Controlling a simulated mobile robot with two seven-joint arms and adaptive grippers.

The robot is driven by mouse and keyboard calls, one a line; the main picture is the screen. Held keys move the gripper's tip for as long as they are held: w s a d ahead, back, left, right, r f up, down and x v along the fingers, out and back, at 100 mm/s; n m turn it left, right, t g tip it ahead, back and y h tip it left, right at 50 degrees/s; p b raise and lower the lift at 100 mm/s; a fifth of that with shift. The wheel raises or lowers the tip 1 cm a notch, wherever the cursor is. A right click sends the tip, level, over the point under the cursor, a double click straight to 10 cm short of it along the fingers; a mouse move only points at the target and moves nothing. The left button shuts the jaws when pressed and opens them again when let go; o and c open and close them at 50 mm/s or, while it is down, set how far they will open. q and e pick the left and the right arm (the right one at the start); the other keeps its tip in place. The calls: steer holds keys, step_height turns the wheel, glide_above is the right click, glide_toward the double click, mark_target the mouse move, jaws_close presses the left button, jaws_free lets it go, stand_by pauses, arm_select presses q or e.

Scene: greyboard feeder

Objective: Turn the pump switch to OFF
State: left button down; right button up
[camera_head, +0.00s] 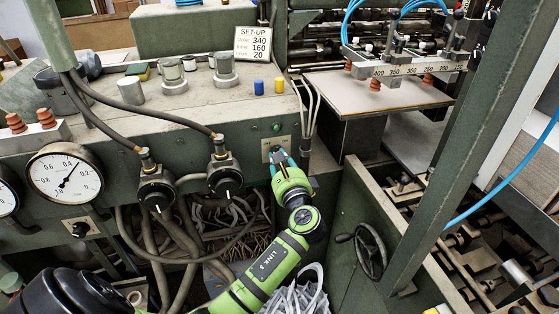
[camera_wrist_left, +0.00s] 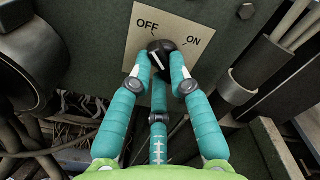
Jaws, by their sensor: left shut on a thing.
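The pump switch is a black rotary knob (camera_wrist_left: 163,48) on a pale plate (camera_wrist_left: 138,40) marked OFF at upper left and ON at right. A white line shows on the knob's left part, but the fingers partly hide it, so its exact setting is hard to read. My left gripper (camera_wrist_left: 162,66), with teal fingers, is shut around the knob. In the head view the left gripper (camera_head: 278,160) reaches up to the plate (camera_head: 268,146) on the green panel's front, covering most of the knob. My right gripper is not in view.
A green indicator lamp (camera_head: 277,127) sits just above the plate. Grey conduits (camera_head: 309,115) run close at the right. A handwheel (camera_head: 370,251) stands lower right.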

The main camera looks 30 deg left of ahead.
arm_select(q)
steer(key=c, duration=1.1)
jaws_free()
steer(key=shift+c, duration=0.2)
steer(key=shift+s+d, duration=0.1)
steer(key=shift+d, duration=0.05)
steer(key=v, duration=1.1)
steer(key=shift+s+d, duration=0.3)
steer(key=shift+f, duration=0.1)
